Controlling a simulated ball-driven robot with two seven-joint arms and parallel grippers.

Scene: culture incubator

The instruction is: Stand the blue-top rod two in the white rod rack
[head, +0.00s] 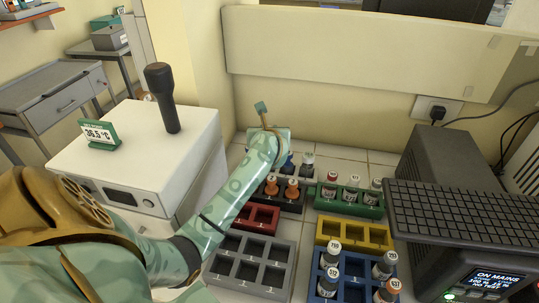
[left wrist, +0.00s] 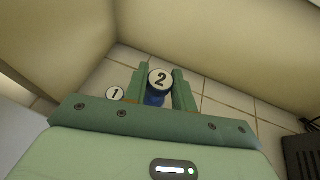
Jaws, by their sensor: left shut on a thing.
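My left gripper (left wrist: 160,88) is shut on the blue-top rod two (left wrist: 160,79), seen end-on between its green fingers in the left wrist view. The rod's round white end reads 2, with blue below it. A second round white end marked 1 (left wrist: 115,94) shows just left of the fingers. In the head view my left gripper (head: 264,122) is over the far tiled counter near the back wall, and the held rod cannot be made out there. The white rod rack cannot be made out; my arm and gripper cover part of that area. My right gripper is not in view.
A dark rack with orange-topped pieces (head: 292,187) and a green rack (head: 328,203) with several vials stand beside my forearm. Red (head: 262,215), grey (head: 280,250), yellow (head: 375,235) and blue (head: 318,278) racks lie nearer. A white incubator (head: 190,150) stands left.

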